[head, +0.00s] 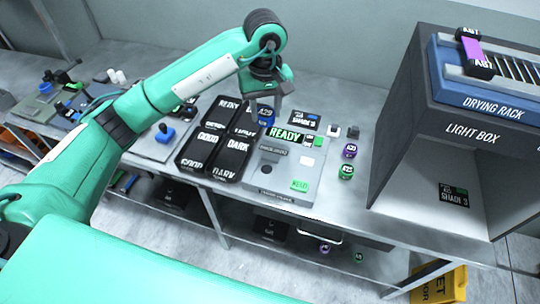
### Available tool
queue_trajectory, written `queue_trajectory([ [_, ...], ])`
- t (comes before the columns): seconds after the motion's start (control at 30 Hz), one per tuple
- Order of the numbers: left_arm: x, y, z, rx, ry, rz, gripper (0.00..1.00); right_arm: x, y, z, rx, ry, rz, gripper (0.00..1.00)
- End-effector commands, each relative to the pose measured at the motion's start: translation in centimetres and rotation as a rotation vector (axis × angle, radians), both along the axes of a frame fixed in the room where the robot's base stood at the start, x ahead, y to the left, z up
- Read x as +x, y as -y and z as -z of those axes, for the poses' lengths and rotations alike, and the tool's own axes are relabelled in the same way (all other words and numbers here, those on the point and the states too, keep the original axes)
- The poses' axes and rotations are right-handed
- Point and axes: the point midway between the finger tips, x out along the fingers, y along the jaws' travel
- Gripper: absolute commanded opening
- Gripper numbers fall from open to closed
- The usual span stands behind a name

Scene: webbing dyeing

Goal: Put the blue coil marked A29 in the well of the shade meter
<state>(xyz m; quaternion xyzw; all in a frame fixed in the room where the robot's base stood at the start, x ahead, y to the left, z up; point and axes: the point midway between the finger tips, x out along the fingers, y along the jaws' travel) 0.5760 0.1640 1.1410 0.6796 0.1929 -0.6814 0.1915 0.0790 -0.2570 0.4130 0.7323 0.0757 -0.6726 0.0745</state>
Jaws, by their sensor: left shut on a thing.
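The blue coil marked A29 (265,114) is at the tips of my left gripper (272,98), behind the shade meter. My left gripper is shut on this coil, partly hiding it; whether the coil touches the bench is hard to tell. The shade meter (311,163) is a grey box on the bench, with a lit green READY display. A dark round opening, its well (268,157), shows in its top at the left. The gripper and coil are behind and above the well in the picture. My right gripper is not in view.
Black labelled trays (222,140) stand left of the meter. A purple coil (349,150) and a green coil (346,171) stand to its right. A dark light box (405,120) with a drying rack (445,82) on top stands at the right. Bench behind the trays is clear.

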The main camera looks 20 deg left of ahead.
Motion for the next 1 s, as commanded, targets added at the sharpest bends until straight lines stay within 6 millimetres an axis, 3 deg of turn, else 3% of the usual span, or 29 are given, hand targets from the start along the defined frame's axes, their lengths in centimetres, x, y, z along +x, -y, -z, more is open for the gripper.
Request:
queue_trajectory([
  [0.17, 0.0, 0.1, 1.5, 0.0, -0.008, -0.007, 0.18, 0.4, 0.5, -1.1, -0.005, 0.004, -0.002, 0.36],
  [0.7, -0.1, 0.1, 13.7, -0.001, -0.005, -0.006, 0.18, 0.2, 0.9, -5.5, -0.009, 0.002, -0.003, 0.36],
  [1.0, -0.1, 0.1, 16.3, -0.001, -0.003, -0.006, 0.18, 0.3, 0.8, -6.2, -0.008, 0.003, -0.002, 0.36],
])
